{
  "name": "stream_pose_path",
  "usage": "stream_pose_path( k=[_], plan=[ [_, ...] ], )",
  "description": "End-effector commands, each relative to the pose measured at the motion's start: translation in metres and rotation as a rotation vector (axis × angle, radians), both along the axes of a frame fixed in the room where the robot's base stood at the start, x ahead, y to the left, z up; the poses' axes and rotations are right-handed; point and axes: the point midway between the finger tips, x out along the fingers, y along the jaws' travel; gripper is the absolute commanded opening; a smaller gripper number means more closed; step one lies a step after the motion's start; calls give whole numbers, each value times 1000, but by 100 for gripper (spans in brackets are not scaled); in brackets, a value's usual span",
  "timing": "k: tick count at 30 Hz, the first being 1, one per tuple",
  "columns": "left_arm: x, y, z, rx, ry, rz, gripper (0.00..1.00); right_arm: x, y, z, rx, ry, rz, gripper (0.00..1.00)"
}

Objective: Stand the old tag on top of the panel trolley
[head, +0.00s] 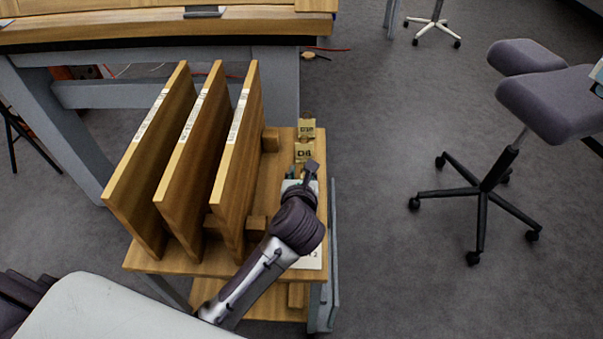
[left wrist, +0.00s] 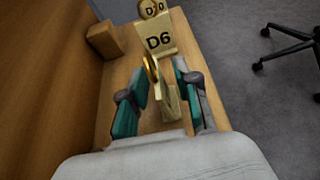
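The panel trolley (head: 140,262) has a wooden top holding three upright wooden panels. My left gripper (head: 305,175) reaches down over the right strip of that top. In the left wrist view its teal-padded fingers (left wrist: 164,85) stand apart, one on each side of a brass tag (left wrist: 169,105) seen nearly edge-on, with a round gold disc at its upper end. I see no clear grip on it. Its lettering is hidden. Just beyond stands a brass tag marked D6 (left wrist: 158,40), also in the head view (head: 304,153). My right gripper is not in view.
Another brass tag (head: 306,128) stands behind the D6 tag. A pale label (head: 313,260) lies at the trolley's near right, partly behind my arm. A wooden bench (head: 150,30) is behind the trolley. A grey stool (head: 550,100) stands right, with open floor between.

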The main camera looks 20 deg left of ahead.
Motion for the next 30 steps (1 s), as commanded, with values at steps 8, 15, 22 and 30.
stream_pose_path(
  k=[8, 15, 22, 30],
  plan=[
    [-31, -9, 19, -3, 1, -1, 31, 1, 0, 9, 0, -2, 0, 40],
    [-76, -22, 40, -3, 1, -1, 31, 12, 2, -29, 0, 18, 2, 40],
    [-101, -29, 51, -2, 1, 0, 31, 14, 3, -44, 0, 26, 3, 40],
    [-105, -30, 53, 0, -1, 0, 31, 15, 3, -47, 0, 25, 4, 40]
  ],
)
